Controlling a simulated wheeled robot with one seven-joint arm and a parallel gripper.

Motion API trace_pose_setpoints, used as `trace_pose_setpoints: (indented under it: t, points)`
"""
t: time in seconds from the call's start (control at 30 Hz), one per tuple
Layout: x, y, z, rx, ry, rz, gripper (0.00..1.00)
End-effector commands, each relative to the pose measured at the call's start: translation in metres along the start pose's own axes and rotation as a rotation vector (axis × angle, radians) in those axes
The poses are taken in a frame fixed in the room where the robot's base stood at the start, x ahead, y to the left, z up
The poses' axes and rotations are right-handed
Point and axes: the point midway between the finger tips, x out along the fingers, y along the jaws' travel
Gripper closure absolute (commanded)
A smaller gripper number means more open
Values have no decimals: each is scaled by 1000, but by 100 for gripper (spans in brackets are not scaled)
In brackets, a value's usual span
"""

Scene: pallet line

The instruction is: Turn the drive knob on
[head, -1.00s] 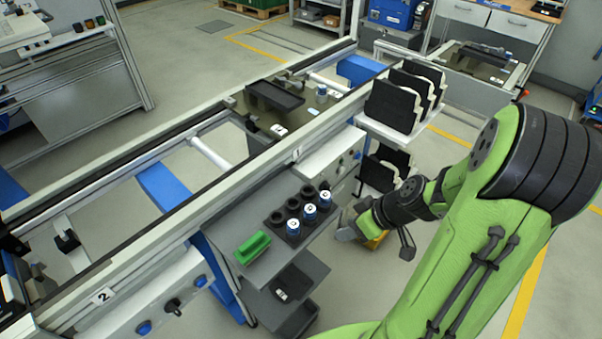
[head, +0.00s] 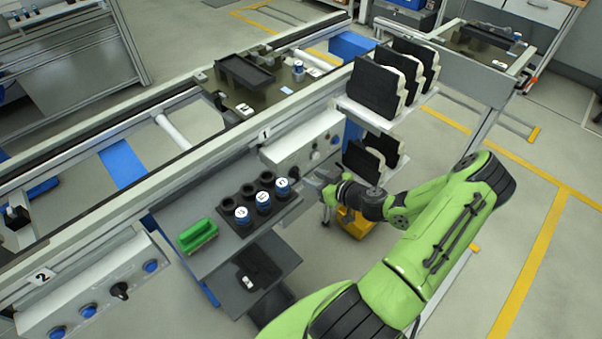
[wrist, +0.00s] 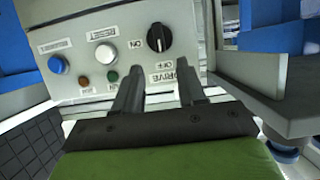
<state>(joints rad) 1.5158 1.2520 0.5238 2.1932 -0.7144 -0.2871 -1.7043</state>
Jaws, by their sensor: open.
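The drive knob (wrist: 159,38) is a round black dial with a white pointer mark, on a light grey panel in the wrist view. The ON label (wrist: 136,44) is at its left and the OFF label (wrist: 163,65) just below it; the mark points down toward OFF. My gripper (wrist: 160,72) is open and empty, its two fingers below the knob on either side of the DRIVE label (wrist: 172,77). The fingers appear apart from the knob. In the head view my gripper (head: 318,187) is in front of the panel (head: 300,148), where the knob is too small to read.
A blue button (wrist: 57,65), a white button (wrist: 105,53) and two small lamps share the panel. A grey bracket (wrist: 260,85) stands close at right in the wrist view. A shelf (head: 200,256) with cans and a green tray (head: 197,235) is left of my gripper.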

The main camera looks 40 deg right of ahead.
Motion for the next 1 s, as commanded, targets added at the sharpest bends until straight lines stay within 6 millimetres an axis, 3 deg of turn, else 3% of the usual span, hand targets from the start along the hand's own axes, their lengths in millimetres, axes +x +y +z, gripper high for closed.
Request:
trace_pose_setpoints:
  t: [0.1, 0.23, 0.4, 0.6, 0.87, 1.0]
  points:
    - [30, -1, 0, -1, 1, -3, 60]
    - [53, -1, 0, 0, 1, -2, 60]
    - [64, 0, 0, 2, -1, 0, 60]
    - [65, 0, 0, 1, -1, 0, 60]
    - [64, 0, 0, 1, -1, -1, 98]
    - [64, 0, 0, 1, -1, -1, 100]
